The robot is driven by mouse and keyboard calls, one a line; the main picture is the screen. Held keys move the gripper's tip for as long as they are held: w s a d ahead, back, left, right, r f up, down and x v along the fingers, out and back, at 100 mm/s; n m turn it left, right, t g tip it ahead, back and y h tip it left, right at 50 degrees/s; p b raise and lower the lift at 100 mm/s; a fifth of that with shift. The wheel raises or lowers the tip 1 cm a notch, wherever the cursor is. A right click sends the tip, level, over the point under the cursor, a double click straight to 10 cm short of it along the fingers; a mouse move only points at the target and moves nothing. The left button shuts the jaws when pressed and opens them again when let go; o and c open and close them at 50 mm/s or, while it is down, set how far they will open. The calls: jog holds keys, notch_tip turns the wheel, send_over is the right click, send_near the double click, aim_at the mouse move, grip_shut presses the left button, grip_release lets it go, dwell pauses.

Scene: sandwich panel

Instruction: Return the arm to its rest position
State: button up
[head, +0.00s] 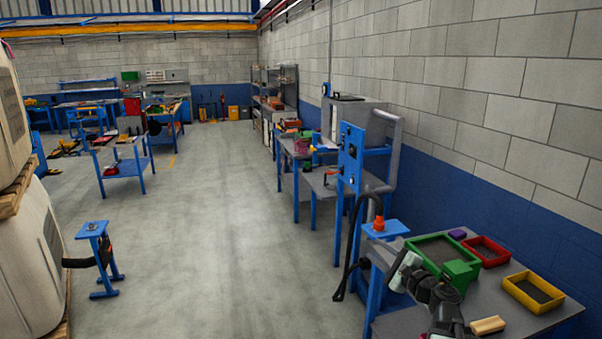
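My arm shows in the head view at the lower right, as dark and pale grey links over the near edge of the workbench (505,313). Its end with my gripper (404,270) appears to be the pale part left of the green tray (432,240). The fingers are too small and dark to tell whether they are open or shut, or whether anything is between them. The arm hides part of the bench and the tray's near left side.
A green block (460,274), red tray (485,252), yellow tray (533,292), purple block (457,234) and tan block (488,325) are on the bench. A blue upright panel (350,155) stands behind.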

jog(key=s+a+f+n+g, duration=0.45)
jog(key=a+f+n, duration=0.3)
jog(key=a, duration=0.45)
jog(key=s+a+f+n+g, duration=0.4)
jog(key=a+f+n+g, duration=0.3)
jog(key=a, duration=0.5)
jog(key=s+d+f+n+g+h, duration=0.4)
jog(key=s+d+f+h, duration=0.3)
jog(key=d, duration=0.6)
jog(key=s+f+n, duration=0.1)
jog(key=s+f, duration=0.1)
jog(key=s, duration=0.1)
jog(key=shift+d+g, duration=0.25)
jog(key=shift+g, duration=0.1)
